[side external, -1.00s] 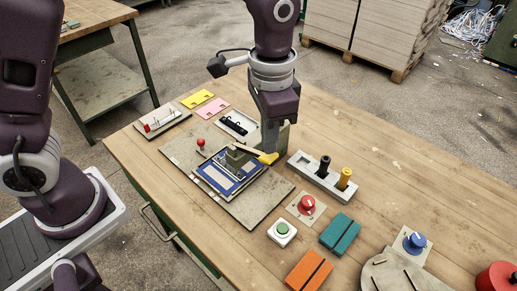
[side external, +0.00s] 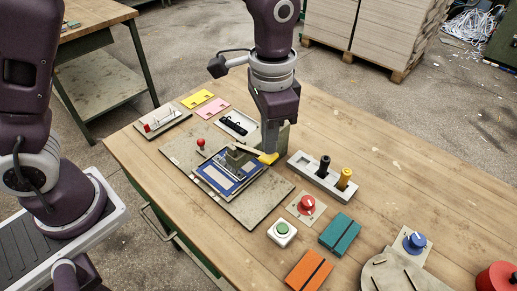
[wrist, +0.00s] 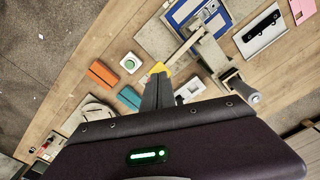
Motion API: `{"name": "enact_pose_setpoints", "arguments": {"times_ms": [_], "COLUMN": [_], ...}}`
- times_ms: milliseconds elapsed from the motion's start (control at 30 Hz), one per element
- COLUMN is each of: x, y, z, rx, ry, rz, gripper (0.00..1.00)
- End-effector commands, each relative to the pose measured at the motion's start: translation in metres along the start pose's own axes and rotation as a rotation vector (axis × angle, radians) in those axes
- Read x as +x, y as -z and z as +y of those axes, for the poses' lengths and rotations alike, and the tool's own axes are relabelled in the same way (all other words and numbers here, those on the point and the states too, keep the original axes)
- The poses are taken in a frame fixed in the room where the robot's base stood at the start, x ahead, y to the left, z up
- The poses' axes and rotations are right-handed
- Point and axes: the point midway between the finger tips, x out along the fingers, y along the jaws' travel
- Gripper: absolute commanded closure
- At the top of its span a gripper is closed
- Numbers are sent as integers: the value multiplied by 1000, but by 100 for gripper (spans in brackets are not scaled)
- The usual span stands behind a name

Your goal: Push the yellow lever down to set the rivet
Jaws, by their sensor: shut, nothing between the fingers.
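The yellow lever end (side external: 268,158) tips a pale lever arm on the riveting fixture, and it also shows in the wrist view (wrist: 159,69). The arm runs back to a grey press head (side external: 236,156) above a blue and white workpiece (side external: 214,178). My gripper (side external: 272,150) is shut and empty, pointing down right at the yellow end. In the wrist view my gripper (wrist: 158,80) overlaps the yellow end; whether they touch I cannot tell. The rivet is hidden under the press head.
The fixture's grey base board (side external: 255,206) lies on the wooden table. A grey holder (side external: 310,177) with a black and a yellow peg stands right of my gripper. A red knob (side external: 306,203), a green button (side external: 283,229) and teal and orange cases lie nearer the front.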

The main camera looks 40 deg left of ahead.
Motion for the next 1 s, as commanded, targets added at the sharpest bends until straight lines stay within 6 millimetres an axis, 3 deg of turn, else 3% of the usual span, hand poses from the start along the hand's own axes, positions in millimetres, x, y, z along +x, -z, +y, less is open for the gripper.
{"name": "enact_pose_setpoints", "arguments": {"times_ms": [1000], "x": [41], "y": [0], "z": [0], "rx": [-1], "ry": [0], "rz": [-2], "gripper": [100]}}
